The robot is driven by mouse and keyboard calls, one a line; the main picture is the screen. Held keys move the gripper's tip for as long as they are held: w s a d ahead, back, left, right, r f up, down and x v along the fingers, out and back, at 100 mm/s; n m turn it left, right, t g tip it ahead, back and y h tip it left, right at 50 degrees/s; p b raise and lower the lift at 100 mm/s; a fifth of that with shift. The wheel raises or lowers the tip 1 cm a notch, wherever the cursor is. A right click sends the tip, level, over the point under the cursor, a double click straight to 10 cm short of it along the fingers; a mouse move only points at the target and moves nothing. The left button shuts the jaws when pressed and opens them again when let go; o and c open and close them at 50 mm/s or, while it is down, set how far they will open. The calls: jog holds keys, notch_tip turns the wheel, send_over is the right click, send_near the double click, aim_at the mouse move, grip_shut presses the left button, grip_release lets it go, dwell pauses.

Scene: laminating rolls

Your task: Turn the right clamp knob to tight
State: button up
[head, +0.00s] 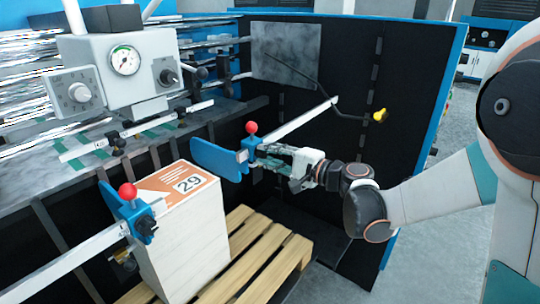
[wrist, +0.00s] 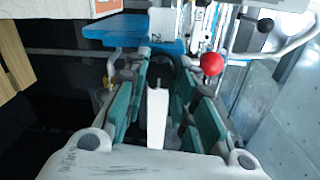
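The right clamp is a blue bracket (head: 218,160) on a pale bar, with a red ball (head: 251,127) on top. The red ball also shows in the wrist view (wrist: 212,64), to the right of the fingers. My gripper (head: 266,160) reaches in from the right, up against the clamp's near side, and hides its knob in the head view. In the wrist view, my gripper's teal fingers (wrist: 165,75) stand apart, with a dark rounded shape just beyond and between their tips, perhaps the knob. I cannot tell whether they touch it.
The left clamp (head: 130,215) has its own red ball and a dark knob. A gauge box (head: 125,62) and a dark side panel (head: 335,130) are close by.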

jog(key=o, duration=0.4)
jog(key=v, duration=1.2)
